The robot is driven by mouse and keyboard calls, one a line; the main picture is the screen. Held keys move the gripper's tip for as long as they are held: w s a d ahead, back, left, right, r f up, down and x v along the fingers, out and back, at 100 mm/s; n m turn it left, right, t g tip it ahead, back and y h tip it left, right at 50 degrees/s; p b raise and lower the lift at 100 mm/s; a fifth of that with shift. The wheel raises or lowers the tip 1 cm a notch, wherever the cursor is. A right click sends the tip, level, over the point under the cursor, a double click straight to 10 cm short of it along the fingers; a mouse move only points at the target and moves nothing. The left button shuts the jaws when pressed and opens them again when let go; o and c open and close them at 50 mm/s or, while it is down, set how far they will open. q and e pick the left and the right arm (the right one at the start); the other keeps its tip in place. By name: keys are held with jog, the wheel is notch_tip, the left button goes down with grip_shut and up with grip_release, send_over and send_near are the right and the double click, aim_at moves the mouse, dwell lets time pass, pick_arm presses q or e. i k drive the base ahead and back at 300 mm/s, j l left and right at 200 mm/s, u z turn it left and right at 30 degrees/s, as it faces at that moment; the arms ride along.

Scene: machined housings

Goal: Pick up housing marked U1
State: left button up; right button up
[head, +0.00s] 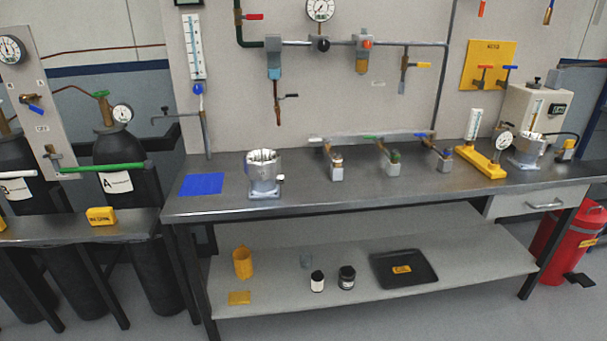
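No mark reading U1 can be made out at this size. A silver, cylindrical metal housing-like piece (264,185) stands upright on the left part of the steel bench (330,198). A similar silver piece (526,153) stands at the right end of the bench, by a boxed instrument. I cannot tell which thing is U1. Neither of my grippers is in view.
A blue mat (202,184) lies at the bench's left end. A yellow stand with a gauge (481,163) is near the right end. Gas cylinders stand left, a red extinguisher (568,240) right.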

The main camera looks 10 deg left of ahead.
aim_at(263, 167)
jog(key=i+j+z, duration=0.2)
jog(key=j, duration=0.15)
jog(key=j+z, duration=0.25)
jog(key=i+j+z, duration=0.2)
jog(key=j, duration=0.25)
jog(key=j+z, duration=0.2)
jog(key=j, duration=0.15)
